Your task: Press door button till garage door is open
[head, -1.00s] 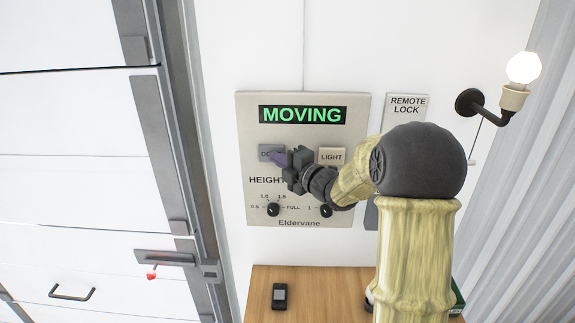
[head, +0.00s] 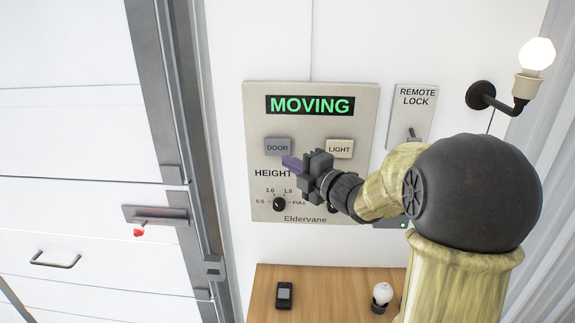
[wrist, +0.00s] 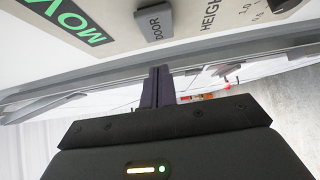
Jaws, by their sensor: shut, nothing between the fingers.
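The grey DOOR button (head: 278,147) is on the beige wall panel (head: 259,205), left of the LIGHT button. The panel's display (head: 310,105) reads MOVING in green. My gripper (head: 289,161) is shut and empty, its purple fingers just below and right of the DOOR button in the head view. In the wrist view the shut fingers (wrist: 160,72) stand apart from the DOOR button (wrist: 153,25), whose face is uncovered. The white garage door (head: 80,130) fills the left of the head view; its lower edge is out of view.
The LIGHT button (head: 340,148) is close to my gripper. A REMOTE LOCK switch (head: 411,132) and a lit wall lamp (head: 537,54) are to the right. A wooden table (head: 335,285) below carries a dark handheld device (head: 284,295) and a bulb (head: 382,295).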

